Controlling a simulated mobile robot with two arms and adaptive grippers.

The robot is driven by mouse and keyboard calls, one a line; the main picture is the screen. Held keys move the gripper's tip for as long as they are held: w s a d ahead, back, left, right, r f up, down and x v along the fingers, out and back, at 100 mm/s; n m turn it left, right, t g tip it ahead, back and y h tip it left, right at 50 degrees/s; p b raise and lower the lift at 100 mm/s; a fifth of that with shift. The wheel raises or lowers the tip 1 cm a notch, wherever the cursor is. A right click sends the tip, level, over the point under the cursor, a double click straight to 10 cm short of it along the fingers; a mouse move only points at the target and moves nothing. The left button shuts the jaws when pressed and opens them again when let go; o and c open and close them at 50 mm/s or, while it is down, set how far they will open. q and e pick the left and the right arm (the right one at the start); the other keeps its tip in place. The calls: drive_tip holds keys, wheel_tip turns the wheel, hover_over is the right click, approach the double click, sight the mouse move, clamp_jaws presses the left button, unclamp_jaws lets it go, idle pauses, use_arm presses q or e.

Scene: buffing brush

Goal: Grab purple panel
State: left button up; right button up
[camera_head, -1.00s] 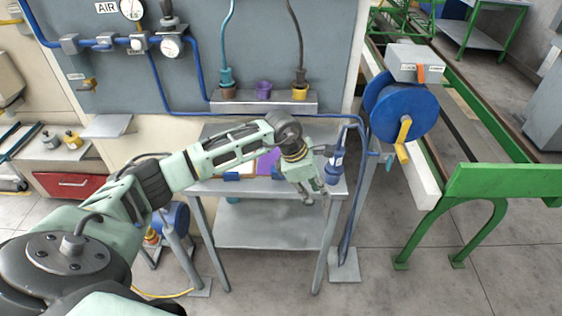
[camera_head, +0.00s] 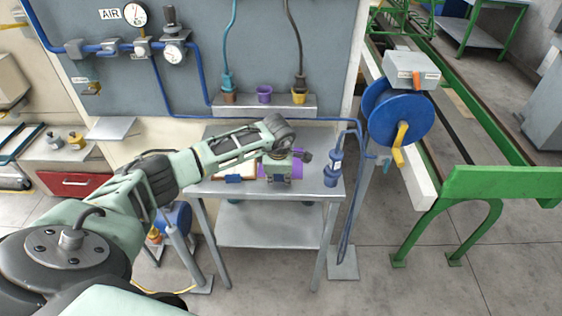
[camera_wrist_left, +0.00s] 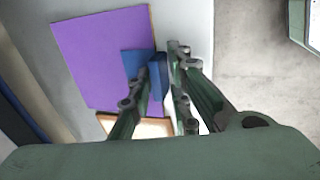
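The purple panel (camera_head: 296,165) lies on the grey metal work table, partly hidden behind my left gripper (camera_head: 279,179) in the head view. In the left wrist view the panel (camera_wrist_left: 98,55) is a flat purple rectangle, left of my fingers. A blue block-like part (camera_wrist_left: 134,68) sits at its right edge, partly hidden by the fingers. My left gripper (camera_wrist_left: 167,60) points down above this edge, with a gap between its fingertips and nothing clearly held. I cannot tell whether the fingers touch the blue part. My right gripper is not in view.
A brown-framed board with a blue clip (camera_head: 233,178) lies left of the panel on the table (camera_head: 315,185). A blue bottle-like tool (camera_head: 333,170) hangs at the table's right end. A blue reel (camera_head: 398,118) stands right.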

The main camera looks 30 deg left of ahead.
use_arm(q)
drive_tip(key=shift+c, duration=0.4)
clamp_jaws()
